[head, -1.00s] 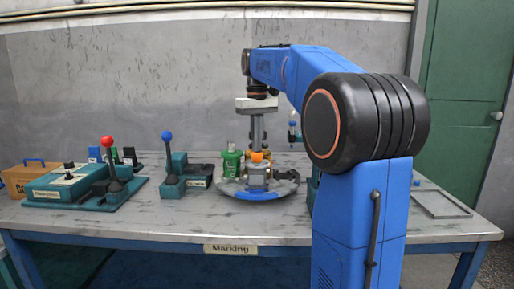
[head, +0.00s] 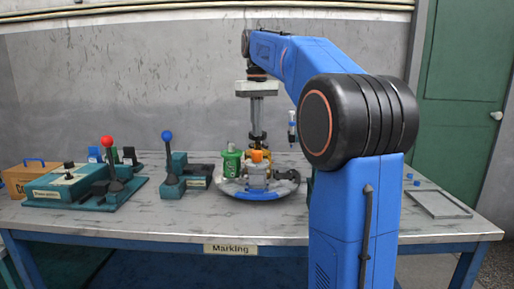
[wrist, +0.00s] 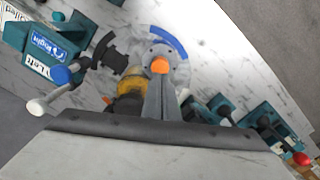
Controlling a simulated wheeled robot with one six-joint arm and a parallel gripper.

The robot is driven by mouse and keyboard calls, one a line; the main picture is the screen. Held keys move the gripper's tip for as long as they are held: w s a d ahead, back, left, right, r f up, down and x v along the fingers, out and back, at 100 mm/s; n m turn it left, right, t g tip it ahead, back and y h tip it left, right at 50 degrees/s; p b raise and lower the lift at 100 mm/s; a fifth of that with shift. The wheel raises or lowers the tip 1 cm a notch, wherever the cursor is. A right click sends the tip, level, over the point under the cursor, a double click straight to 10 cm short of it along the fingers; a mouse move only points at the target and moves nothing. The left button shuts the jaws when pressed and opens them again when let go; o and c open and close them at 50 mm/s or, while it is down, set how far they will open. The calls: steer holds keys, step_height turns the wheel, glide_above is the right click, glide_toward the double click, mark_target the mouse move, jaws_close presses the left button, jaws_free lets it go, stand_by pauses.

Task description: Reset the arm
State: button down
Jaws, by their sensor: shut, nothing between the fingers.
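My gripper (head: 257,122) hangs upright above the round grey fixture with a blue front edge (head: 262,194) on the workbench. Its fingers are shut, with nothing seen between them. In the wrist view the closed fingers (wrist: 160,82) point toward the fixture (wrist: 168,40), and an orange piece (wrist: 160,66) shows on it just past the tips. The orange piece also shows below the gripper in the head view (head: 257,156). My blue arm bends over the bench from the right. An amber part (wrist: 128,92) stands beside the fingers.
A green cylinder (head: 231,163) stands at the fixture's left. Teal units with a blue-knobbed lever (head: 168,150) and a red-knobbed lever (head: 111,160) stand further left. A grey flat tray (head: 437,204) lies at right. The bench (head: 150,222) is clear along its front.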

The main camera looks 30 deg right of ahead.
steer(key=shift+r, duration=0.65)
steer(key=s+a+f+t, duration=0.1)
steer(key=s+a+f, duration=0.45)
steer(key=s, duration=0.25)
steer(key=s+a+f+t, duration=0.1)
steer(key=s+a+f, duration=0.4)
steer(key=s+f, duration=0.15)
steer(key=s+a+f+t, duration=0.1)
steer(key=s+a+f, duration=0.1)
steer(key=s+f, duration=0.6)
steer(key=s+a+f+t, duration=0.1)
steer(key=s+a+f, duration=0.2)
steer(key=s+f, duration=0.4)
step_height(320, 180, down, 4)
steer(key=shift+s+a+f+n+t, duration=0.15)
steer(key=shift+s+n+t, duration=0.25)
